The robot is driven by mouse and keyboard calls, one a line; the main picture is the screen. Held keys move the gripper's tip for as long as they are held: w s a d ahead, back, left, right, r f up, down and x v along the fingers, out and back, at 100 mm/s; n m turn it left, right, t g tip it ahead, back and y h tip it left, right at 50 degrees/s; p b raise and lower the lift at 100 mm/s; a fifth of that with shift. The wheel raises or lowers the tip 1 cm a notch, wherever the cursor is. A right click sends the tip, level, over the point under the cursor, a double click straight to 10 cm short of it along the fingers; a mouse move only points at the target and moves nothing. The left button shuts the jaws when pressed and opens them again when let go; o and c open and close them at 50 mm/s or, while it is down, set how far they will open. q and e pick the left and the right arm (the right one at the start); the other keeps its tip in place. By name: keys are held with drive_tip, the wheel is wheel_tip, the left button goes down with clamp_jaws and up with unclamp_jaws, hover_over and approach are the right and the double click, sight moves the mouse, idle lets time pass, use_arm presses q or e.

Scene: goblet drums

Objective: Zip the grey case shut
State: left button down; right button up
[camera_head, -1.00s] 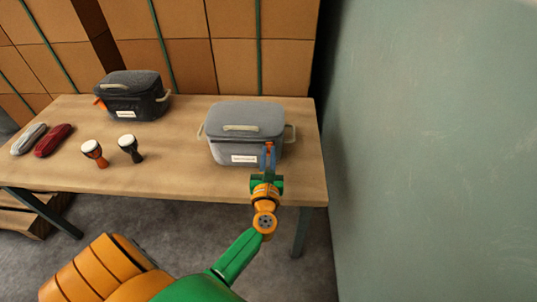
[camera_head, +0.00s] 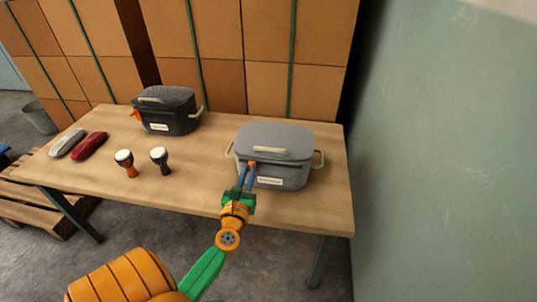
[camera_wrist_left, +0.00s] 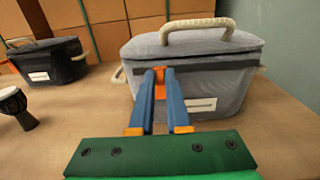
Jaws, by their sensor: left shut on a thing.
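The grey case (camera_head: 292,138) stands upright on the table with its lid down and its pale handle on top. It fills the middle of the left wrist view (camera_wrist_left: 215,85), where a dark seam line shows under the lid to the right. My left gripper (camera_head: 248,168) is at the case's front, left of the white label, with its blue fingers shut on the orange zip pull (camera_wrist_left: 159,76). The fingers hide part of the front and seam. Whether the seam is closed to the left of the pull is hard to tell. My right gripper is not in view.
A dark case (camera_head: 170,112) with an orange tab stands at the back left of the wooden table (camera_head: 205,190). A green wall (camera_head: 450,150) is right.

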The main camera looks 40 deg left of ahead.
use_arm(q)
drive_tip(key=shift+s+a, duration=0.4)
drive_tip(key=shift+a, duration=0.2)
drive_tip(key=shift+s+a, duration=0.35)
drive_tip(key=shift+a, duration=0.2)
drive_tip(key=c, duration=0.9)
unclamp_jaws()
drive_tip(key=b+v, duration=0.1)
drive_tip(key=v, duration=0.6)
drive_tip(key=shift+b, duration=0.35)
